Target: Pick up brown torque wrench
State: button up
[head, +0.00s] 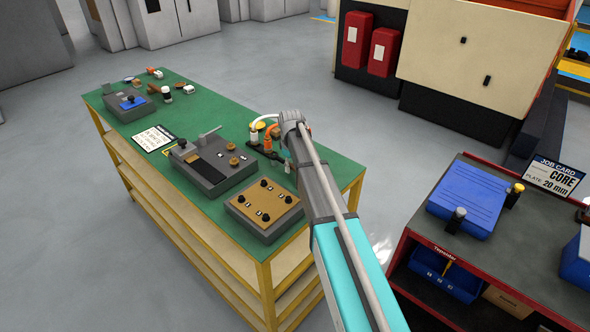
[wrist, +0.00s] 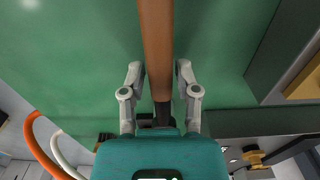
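The brown torque wrench (wrist: 157,40) shows in the wrist view as a long brown bar, running from the top edge down to a dark section between my gripper's fingers. My gripper (wrist: 158,70) is open, with one finger on each side of the bar. A narrow gap shows between each fingertip and the bar, so the fingers do not appear to touch it. Whether the bar is level with the fingertips or below them I cannot tell. In the head view my arm hides the gripper's fingers and the wrench.
The green bench top (head: 200,110) carries a grey fixture (head: 212,165), a tan-topped box (head: 264,207), a small blue-topped box (head: 131,102) and a printed card (head: 153,138). A cart (head: 480,255) with a blue block (head: 468,198) stands at right. Grey floor lies between.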

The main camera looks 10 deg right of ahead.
grip_shut()
jog(key=shift+r, duration=0.15)
notch_tip(320, 180, up, 3)
jog(key=p, duration=0.3)
jog(key=shift+f, duration=0.2)
jog(key=s+r+p, duration=1)
jog(key=s, duration=0.4)
jog(key=shift+a, duration=0.3)
jog(key=shift+c, duration=0.3)
grip_release()
grip_shut()
